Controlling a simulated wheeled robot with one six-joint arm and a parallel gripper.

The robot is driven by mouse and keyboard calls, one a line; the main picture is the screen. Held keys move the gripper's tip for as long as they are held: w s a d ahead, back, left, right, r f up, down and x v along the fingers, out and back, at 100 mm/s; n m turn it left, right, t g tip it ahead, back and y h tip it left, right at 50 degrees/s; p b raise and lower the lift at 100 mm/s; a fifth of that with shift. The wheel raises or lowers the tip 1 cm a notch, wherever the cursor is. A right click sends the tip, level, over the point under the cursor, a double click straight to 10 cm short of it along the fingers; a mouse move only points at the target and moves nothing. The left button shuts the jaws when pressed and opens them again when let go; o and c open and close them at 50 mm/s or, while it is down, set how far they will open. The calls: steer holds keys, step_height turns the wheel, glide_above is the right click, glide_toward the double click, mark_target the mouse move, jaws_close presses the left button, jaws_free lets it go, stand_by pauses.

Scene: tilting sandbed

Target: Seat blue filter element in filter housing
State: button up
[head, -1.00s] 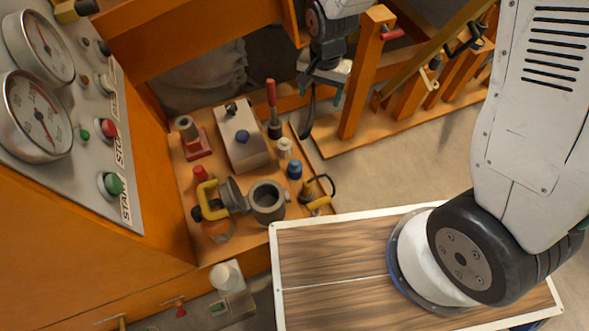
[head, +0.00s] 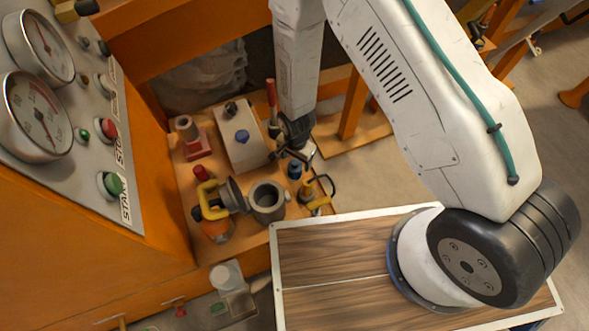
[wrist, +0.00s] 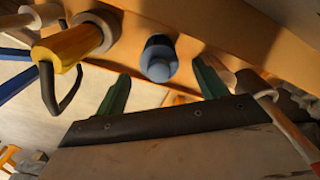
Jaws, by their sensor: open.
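The blue filter element (head: 294,169) stands upright on the orange bench, right of the grey box. It also shows in the wrist view (wrist: 159,58), beyond and between the two green fingertips. My gripper (head: 303,158) is open and close to the blue element in the head view; in the wrist view the open fingers (wrist: 160,85) hold nothing. The filter housing (head: 267,201) is a grey, open-topped cylinder just left of and nearer than the blue element. Its lid (head: 233,194) appears swung open to the left, beside a yellow clamp handle.
A yellow-capped tool with a black hose (head: 317,196) is close right of the housing; it is also in the wrist view (wrist: 75,47). A grey box (head: 241,138), red-handled lever (head: 271,95) and red vise-like part (head: 192,139) crowd the bench. A wooden-topped platform (head: 330,253) lies in front.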

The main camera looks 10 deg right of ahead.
mark_target(295, 167)
step_height(295, 167, down, 5)
steer(key=shift+s+a, duration=0.15)
steer(key=c, duration=1.1)
steer(key=shift+r, duration=0.15)
